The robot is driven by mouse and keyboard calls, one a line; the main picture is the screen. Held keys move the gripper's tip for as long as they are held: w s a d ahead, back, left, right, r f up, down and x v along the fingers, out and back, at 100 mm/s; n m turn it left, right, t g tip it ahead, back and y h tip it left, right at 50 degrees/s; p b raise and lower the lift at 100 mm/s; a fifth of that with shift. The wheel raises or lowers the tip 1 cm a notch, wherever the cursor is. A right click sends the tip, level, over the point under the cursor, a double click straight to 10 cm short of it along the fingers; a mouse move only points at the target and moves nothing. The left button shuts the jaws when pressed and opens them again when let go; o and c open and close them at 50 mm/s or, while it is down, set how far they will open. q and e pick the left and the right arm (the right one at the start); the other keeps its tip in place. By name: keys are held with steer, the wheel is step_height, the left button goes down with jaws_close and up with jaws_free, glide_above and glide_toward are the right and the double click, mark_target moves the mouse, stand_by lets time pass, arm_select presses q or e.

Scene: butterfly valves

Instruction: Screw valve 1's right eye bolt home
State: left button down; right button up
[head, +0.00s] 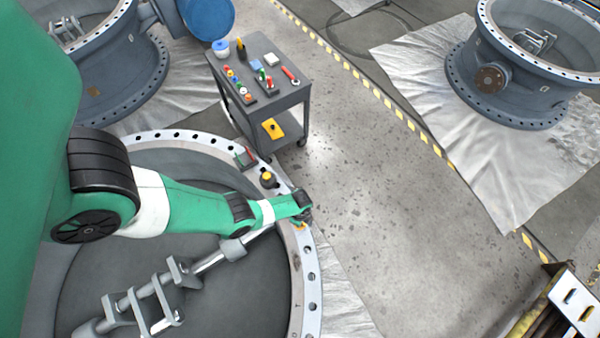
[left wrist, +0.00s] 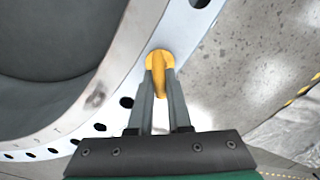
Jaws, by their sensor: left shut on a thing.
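A yellow eye bolt (left wrist: 159,62) stands at the flange of the large valve in front of me, in a hole of the pale ring (left wrist: 117,84). In the head view the flange (head: 304,300) curves under my left arm, and a little yellow of the eye bolt (head: 300,226) shows below the gripper. My left gripper (left wrist: 160,80) is shut on the eye bolt, one finger on each side of its ring. In the head view the left gripper (head: 304,212) is over the flange's right side. The eye bolt's thread and seating are hidden. My right gripper is out of view.
A black-and-yellow item (head: 267,178) and a small dark block (head: 245,157) sit on the flange behind the gripper. A tool cart (head: 290,95) stands beyond. Another valve (head: 515,75) is at upper right.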

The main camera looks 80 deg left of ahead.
arm_select(q)
steer(key=m, duration=0.3)
steer(key=shift+m, duration=0.4)
steer(key=shift+s+m, duration=0.1)
steer(key=shift+m, duration=1.7)
steer(key=c, duration=0.8)
jaws_free()
steer(key=shift+c, duration=0.2)
steer(key=shift+r, duration=0.1)
step_height(320, 180, up, 11)
steer(key=p, duration=1.1)
steer(key=shift+r+p, duration=0.2)
steer(key=shift+p, duration=0.15)
